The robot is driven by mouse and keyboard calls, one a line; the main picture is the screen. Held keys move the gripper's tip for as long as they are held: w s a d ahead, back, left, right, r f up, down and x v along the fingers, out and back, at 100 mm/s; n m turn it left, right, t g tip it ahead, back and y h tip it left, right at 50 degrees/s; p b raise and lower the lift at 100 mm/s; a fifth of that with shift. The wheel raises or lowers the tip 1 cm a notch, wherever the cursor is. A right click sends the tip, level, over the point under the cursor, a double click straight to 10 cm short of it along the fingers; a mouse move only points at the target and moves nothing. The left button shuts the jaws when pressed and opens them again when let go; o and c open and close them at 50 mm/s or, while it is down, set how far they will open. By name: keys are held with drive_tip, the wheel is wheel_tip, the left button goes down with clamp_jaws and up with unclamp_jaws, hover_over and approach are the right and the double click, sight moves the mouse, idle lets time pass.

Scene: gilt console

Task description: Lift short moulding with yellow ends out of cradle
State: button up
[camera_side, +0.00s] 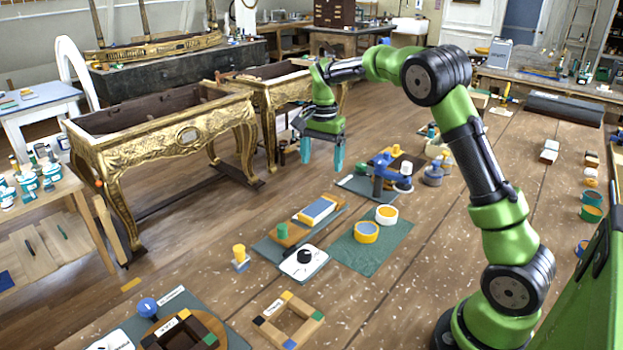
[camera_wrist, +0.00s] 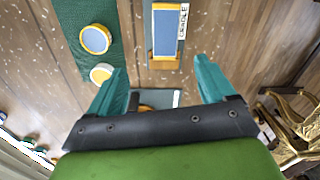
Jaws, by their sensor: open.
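A short piece with a blue-grey top and yellow at its ends (camera_side: 318,208) lies in the middle of the bench, beside a white strip. In the wrist view the piece (camera_wrist: 165,32) lies near the top, and the strip next to it reads CRADLE (camera_wrist: 183,22). I cannot clearly tell where the moulding stops and the cradle starts. My gripper (camera_side: 323,158) hangs above the bench with its teal fingers pointing down, open and empty. In the wrist view the gripper (camera_wrist: 160,72) has its fingers spread apart, and the piece shows beyond them, not between them.
A blue clamp-like stand (camera_side: 385,175) is behind. A black-knobbed white plate (camera_side: 303,260) and a wooden frame with coloured corners (camera_side: 290,318) are in front.

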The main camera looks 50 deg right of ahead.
wheel_tip(320, 180, up, 2)
drive_tip(key=w+m, duration=0.1)
drive_tip(key=m, duration=0.1)
hover_over(318, 208)
wheel_tip(318, 208, down, 11)
drive_tip(key=shift+s+f, duration=0.15)
drive_tip(key=shift+f, duration=0.05)
drive_tip(key=shift+w+f, duration=0.2)
drive_tip(key=shift+f, duration=2.6)
drive_tip(key=c, duration=1.1)
